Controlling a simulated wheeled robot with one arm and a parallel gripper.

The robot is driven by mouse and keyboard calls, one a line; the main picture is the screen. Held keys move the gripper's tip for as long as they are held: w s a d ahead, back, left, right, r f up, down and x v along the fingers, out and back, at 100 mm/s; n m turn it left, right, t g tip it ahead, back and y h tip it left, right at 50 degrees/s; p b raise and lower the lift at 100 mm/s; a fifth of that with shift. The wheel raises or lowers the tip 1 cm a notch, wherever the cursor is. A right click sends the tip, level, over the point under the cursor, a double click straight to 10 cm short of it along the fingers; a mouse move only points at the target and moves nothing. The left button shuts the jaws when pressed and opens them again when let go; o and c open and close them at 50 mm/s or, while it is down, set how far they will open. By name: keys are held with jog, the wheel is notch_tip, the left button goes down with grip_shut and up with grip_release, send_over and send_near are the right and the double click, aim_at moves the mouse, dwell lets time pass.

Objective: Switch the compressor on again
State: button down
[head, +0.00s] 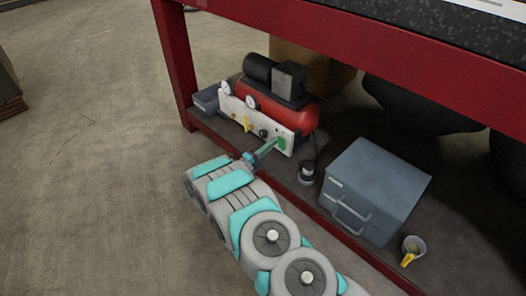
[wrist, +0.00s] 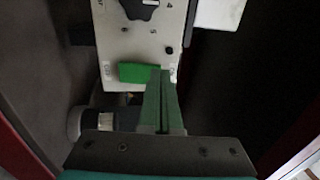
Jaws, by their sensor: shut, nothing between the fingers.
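The compressor (head: 290,112) has a red tank and a pale control panel (head: 235,111). It stands on the low shelf under the red bench. A green switch (wrist: 138,72) sits at the panel's end in the wrist view, with small unreadable marks at its sides. In the head view the green switch (head: 282,142) is at the panel's right end. My gripper (wrist: 160,72) is shut and empty. Its fingertips overlap the switch's right part in the wrist view; I cannot tell whether they touch it. In the head view my gripper (head: 277,142) reaches the panel's right end.
The panel also carries gauges, a yellow lever (head: 246,124) and a black knob (head: 263,133). A small dark-and-white object (head: 307,173) is close right of my gripper. The red bench beam (head: 350,35) runs above.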

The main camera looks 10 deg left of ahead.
jog(key=shift+w+d+r, duration=0.1)
jog(key=shift+w+d, duration=0.1)
jog(key=shift+w, duration=0.1)
jog(key=shift+d, duration=0.1)
jog(key=shift+w+d+r+g+y, duration=0.15)
jog(key=shift+w+r+g+y, duration=0.05)
jog(key=shift+g+y, duration=0.1)
